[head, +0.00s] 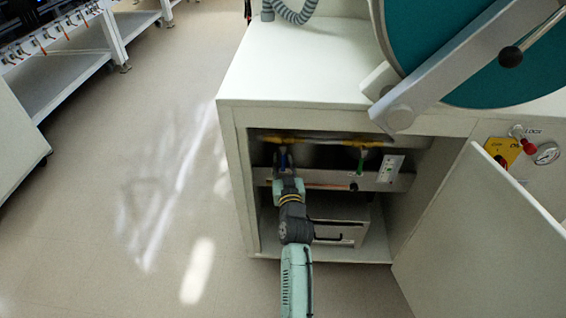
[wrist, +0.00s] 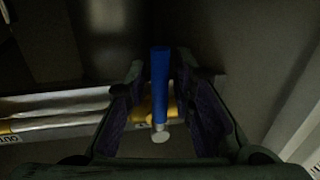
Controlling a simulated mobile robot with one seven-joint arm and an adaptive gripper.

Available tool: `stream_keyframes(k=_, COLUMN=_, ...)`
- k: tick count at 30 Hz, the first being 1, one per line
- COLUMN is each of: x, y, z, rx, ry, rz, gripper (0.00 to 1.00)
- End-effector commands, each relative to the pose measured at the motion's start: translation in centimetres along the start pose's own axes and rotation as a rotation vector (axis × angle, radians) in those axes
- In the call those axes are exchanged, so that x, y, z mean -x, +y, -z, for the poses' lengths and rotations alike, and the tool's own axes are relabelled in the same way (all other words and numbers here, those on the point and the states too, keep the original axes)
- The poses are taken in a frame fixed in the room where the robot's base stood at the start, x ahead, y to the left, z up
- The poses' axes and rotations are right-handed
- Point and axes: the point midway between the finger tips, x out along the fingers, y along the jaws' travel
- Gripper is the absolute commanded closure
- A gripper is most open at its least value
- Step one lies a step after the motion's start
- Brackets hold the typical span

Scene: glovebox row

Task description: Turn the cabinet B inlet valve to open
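A blue valve handle (wrist: 160,82) stands between the two fingers of my gripper (wrist: 161,72) in the wrist view, with dark gaps on both sides. The fingers are apart and do not visibly touch it. A silver and yellow pipe (wrist: 60,115) runs behind the handle, with a partly readable "OUT" label at its left. In the head view, my gripper (head: 286,163) reaches into the open cabinet (head: 232,165) below the yellow pipe (head: 320,140), hiding most of the blue handle. A green handle (head: 360,164) hangs farther right on that pipe. No inlet label is readable.
The cabinet door (head: 485,235) stands open at the right. A pale labelled plate (head: 390,168) is right of the green handle. The cabinet's left wall is close to my gripper.

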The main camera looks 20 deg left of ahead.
Motion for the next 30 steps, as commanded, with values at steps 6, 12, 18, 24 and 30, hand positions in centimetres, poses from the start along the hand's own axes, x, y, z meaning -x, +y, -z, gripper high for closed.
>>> stream_keyframes(k=6, x=-0.01, y=0.0, z=0.0, rx=0.0, ry=0.0, rz=0.0, gripper=0.94)
stream_keyframes(k=12, x=-0.01, y=0.0, z=0.01, rx=0.0, ry=0.0, rz=0.0, gripper=1.0)
stream_keyframes(k=18, x=-0.02, y=0.0, z=0.02, rx=0.0, ry=0.0, rz=0.0, gripper=1.0)
stream_keyframes(k=24, x=-0.03, y=0.0, z=0.03, rx=0.0, ry=0.001, rz=0.0, gripper=1.0)
stream_keyframes(k=30, x=-0.06, y=-0.04, z=0.09, rx=0.002, ry=0.0, rz=0.0, gripper=1.0)
